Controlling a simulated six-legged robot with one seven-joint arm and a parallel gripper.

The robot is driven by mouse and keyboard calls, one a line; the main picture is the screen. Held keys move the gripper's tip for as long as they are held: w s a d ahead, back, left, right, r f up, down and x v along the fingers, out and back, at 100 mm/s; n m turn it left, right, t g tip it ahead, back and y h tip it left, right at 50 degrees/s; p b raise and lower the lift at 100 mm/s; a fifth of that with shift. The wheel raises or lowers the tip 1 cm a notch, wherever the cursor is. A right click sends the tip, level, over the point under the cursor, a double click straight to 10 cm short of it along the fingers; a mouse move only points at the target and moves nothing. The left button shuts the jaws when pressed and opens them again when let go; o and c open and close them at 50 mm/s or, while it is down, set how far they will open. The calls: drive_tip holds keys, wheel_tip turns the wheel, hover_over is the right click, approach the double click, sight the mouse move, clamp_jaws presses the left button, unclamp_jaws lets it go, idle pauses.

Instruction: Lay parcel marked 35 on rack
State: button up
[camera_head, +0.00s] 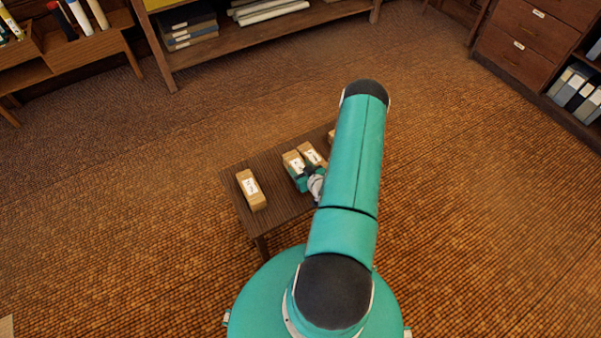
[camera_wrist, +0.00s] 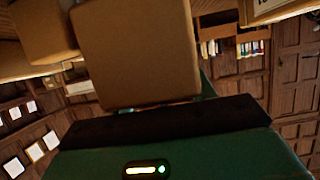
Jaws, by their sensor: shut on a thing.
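My gripper (camera_head: 302,174) is over the small dark wooden table and shut on a brown parcel (camera_head: 291,158) with a white label. In the wrist view the held parcel (camera_wrist: 137,55) fills the upper middle as a plain brown face. A second parcel (camera_head: 312,153) stands close to its right, and another (camera_head: 251,189) lies apart near the table's left edge. A further parcel (camera_head: 331,136) is mostly hidden behind my arm. The label numbers are too small to read, so I cannot tell which is 35. I cannot tell whether the held parcel touches the table.
The table (camera_head: 279,207) has bare room between the left parcel and my gripper. A wooden shelf unit (camera_head: 240,41) with books and rolls stands at the back, beside a holder with tubes (camera_head: 75,42). Drawers (camera_head: 527,30) and binders are at right. Open floor surrounds the table.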

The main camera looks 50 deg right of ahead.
drive_tip(key=shift+w+d+f, duration=0.3)
drive_tip(key=shift+w+f, duration=0.1)
drive_tip(key=shift+f, duration=0.2)
drive_tip(key=shift+d+f, duration=0.1)
drive_tip(key=shift+f, duration=1.45)
drive_tip(key=shift+f, duration=0.1)
drive_tip(key=o, duration=1.3)
drive_tip(key=shift+s+r, duration=0.2)
drive_tip(key=shift+s, duration=0.05)
drive_tip(key=v, duration=1.1)
drive_tip(key=shift+s+r, duration=0.1)
drive_tip(key=shift+s, duration=0.05)
